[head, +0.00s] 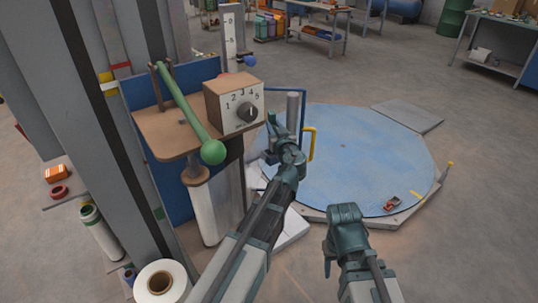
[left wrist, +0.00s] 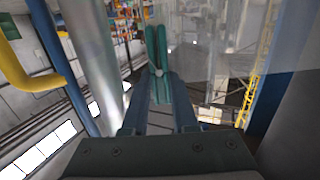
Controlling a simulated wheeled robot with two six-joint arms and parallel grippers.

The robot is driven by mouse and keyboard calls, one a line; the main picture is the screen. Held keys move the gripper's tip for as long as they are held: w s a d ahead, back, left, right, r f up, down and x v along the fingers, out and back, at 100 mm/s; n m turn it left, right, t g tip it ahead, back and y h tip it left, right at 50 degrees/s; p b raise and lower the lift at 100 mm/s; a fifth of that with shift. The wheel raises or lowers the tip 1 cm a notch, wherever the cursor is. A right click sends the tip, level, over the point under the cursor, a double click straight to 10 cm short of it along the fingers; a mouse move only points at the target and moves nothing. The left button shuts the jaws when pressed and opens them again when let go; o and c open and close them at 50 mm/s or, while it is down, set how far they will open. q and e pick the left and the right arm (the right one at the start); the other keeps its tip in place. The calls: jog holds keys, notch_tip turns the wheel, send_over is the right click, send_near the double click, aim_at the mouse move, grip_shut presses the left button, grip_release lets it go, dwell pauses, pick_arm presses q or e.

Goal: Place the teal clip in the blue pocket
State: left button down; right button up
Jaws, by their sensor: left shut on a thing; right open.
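The teal clip (left wrist: 157,50) stands out between the fingertips of my left gripper (left wrist: 160,98) in the left wrist view, with its two prongs pointing away. My left gripper is shut on it. In the head view my left gripper (head: 275,124) is right of the dial box, close to a grey post; the clip is hard to tell apart from the gripper there. My right gripper (head: 345,213) is lower right, in front of the blue turntable and away from the clip; it is open, its fingertips mostly hidden. I cannot make out a blue pocket for certain.
A box with a numbered dial (head: 235,104) and a green-handled lever (head: 190,115) stand left of my left gripper. A yellow handle (head: 309,144) and grey post (head: 293,108) are close to it. The round blue turntable (head: 370,150) is mostly bare, with a small red object (head: 393,203).

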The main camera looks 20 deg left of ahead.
pick_arm(q)
notch_tip(320, 180, down, 6)
jog(key=b, duration=0.6)
jog(key=shift+f, duration=0.15)
notch_tip(320, 180, down, 4)
jog(key=b, duration=0.4)
jog(key=c, duration=0.7)
grip_release()
